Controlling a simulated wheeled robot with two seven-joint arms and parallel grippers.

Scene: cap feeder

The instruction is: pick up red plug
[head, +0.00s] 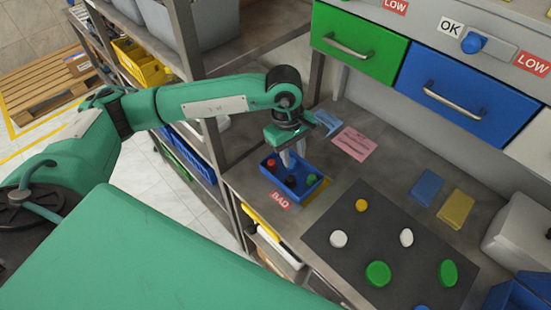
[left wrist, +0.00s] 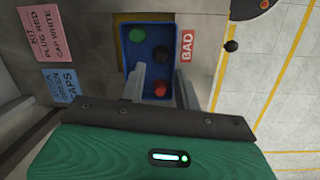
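The red plug (head: 271,164) lies in a small blue tray (head: 292,195) on the steel bench, at the tray's far left corner. A black plug (head: 291,181) and a green plug (head: 311,179) are in the same tray. My left gripper (head: 291,158) points down over the tray. In the left wrist view its two fingers (left wrist: 160,80) are apart, and the red plug (left wrist: 160,89) shows in the gap between them. I cannot tell how far the fingertips are above it. My right gripper is not in view.
A BAD label (head: 280,200) is beside the tray. A dark mat (head: 335,262) with green, white, yellow and blue caps lies to the right. Pink (head: 355,143) and blue cards lie behind the tray. Green and blue drawers (head: 465,95) hang above. A shelf post stands left.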

